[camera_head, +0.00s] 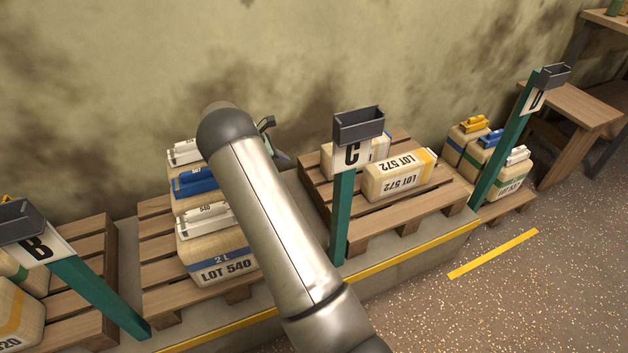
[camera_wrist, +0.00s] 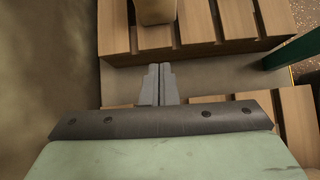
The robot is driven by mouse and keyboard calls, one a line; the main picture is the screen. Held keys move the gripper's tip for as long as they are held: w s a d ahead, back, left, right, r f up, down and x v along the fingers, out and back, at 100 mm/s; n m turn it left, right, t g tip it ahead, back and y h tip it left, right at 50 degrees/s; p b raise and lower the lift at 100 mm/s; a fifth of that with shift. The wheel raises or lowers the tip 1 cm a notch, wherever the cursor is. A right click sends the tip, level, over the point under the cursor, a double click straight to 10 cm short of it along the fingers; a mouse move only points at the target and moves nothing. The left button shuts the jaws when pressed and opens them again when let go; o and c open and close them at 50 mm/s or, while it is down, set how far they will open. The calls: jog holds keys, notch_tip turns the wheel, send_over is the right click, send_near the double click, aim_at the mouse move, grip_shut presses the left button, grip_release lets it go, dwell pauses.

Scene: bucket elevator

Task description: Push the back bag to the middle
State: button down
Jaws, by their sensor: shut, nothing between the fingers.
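In the head view, a tan bag marked LOT 572 (camera_head: 400,176) lies at the front of the pallet behind sign C (camera_head: 350,155). Another bag (camera_head: 380,147) lies behind it, partly hidden by the sign. On the pallet to the left, bags stand in a row from wall to front: a back bag with a white top (camera_head: 184,152), one with a blue top (camera_head: 192,182) and LOT 540 (camera_head: 222,262). In the wrist view, my gripper (camera_wrist: 160,70) is shut and empty over the gap between two pallets. A tan bag (camera_wrist: 155,10) is ahead of it, apart from the fingertips.
The green post of sign C (camera_head: 342,220) stands at the pallets' front, and it shows at the right of the wrist view (camera_wrist: 292,52). The wall is close behind the pallets. More bags (camera_head: 485,150) stand at the right, by a wooden table (camera_head: 570,110).

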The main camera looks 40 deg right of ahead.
jog(key=shift+n, duration=0.3)
jog(key=b+x, duration=0.1)
jog(key=x, duration=0.3)
jog(key=b+x, duration=0.2)
jog(key=x, duration=0.3)
jog(key=d+r+b+x, duration=0.1)
jog(key=x, duration=0.3)
jog(key=shift+w+d+f+b, duration=0.15)
jog(key=shift+w+d+b, duration=0.05)
jog(key=shift+b, duration=0.2)
jog(key=shift+s+d, duration=0.1)
jog(key=shift+d, duration=0.55)
